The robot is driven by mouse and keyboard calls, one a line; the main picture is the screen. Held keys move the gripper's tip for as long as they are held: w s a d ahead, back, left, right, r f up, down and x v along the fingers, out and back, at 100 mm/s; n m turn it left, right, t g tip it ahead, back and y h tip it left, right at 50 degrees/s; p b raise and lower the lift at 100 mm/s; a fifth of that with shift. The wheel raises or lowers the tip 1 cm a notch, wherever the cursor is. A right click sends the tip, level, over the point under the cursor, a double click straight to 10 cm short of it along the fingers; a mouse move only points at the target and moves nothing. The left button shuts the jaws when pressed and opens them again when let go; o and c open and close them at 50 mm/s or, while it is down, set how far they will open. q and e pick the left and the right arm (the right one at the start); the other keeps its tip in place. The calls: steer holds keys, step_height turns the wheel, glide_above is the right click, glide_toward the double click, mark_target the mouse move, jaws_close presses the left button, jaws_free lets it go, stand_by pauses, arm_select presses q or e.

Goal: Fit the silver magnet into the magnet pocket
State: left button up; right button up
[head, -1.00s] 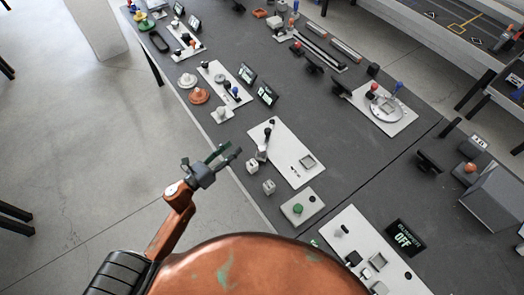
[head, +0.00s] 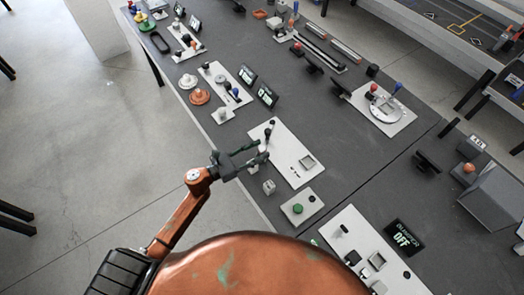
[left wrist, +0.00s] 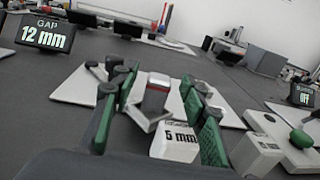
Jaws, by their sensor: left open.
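My left gripper (head: 262,150) is open at the near edge of a white plate (head: 284,143). In the left wrist view its green-padded fingers (left wrist: 158,92) stand on both sides of a small upright silver block with a reddish top band (left wrist: 157,96), which looks like the magnet. I see no clear grip on it; contact cannot be told. In the head view the gripper mostly covers this block. A square frame (head: 308,162) on the white plate looks like the pocket, but I cannot be sure. My right gripper is not in view.
A white block marked 5 mm (left wrist: 175,142) stands just below the silver block in the wrist view, with another white block (left wrist: 257,152) to its right. A green-button plate (head: 302,207) lies nearby. A black-knobbed lever (head: 267,132) rises from the white plate.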

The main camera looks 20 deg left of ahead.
arm_select(q)
steer(key=shift+w, duration=0.1)
steer(key=shift+c, duration=0.3)
jaws_close()
